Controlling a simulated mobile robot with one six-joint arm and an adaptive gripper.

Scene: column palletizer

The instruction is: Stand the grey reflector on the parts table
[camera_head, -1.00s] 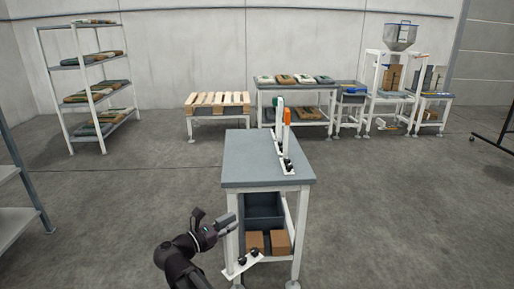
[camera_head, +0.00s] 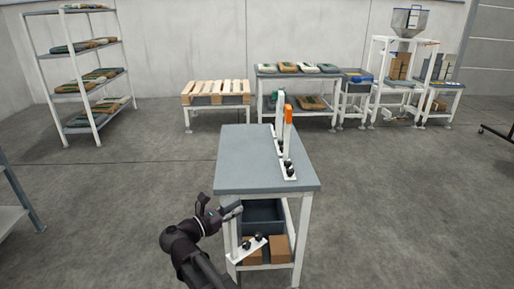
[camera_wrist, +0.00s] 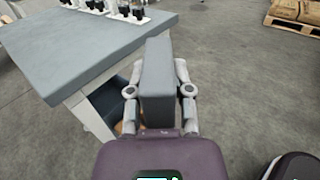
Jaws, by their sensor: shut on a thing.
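The grey reflector, a plain flat block, shows in the wrist view (camera_wrist: 158,82), clasped between the two fingers of my gripper (camera_wrist: 160,92) and projecting past them. It is off the table, beside its edge. The parts table has a grey top (camera_head: 250,165) and white legs; it also fills the left of the wrist view (camera_wrist: 75,45). In the head view my gripper (camera_head: 229,209) is at the table's near left corner, and the reflector is small and hard to make out there.
A white strip (camera_head: 289,174) with black knobs and upright white and orange-topped posts stands along the table's right side. Another knobbed white plate (camera_head: 247,250) is low at the front. A dark bin (camera_head: 262,213) and cardboard boxes (camera_head: 279,250) sit underneath. The tabletop's left and middle are bare.

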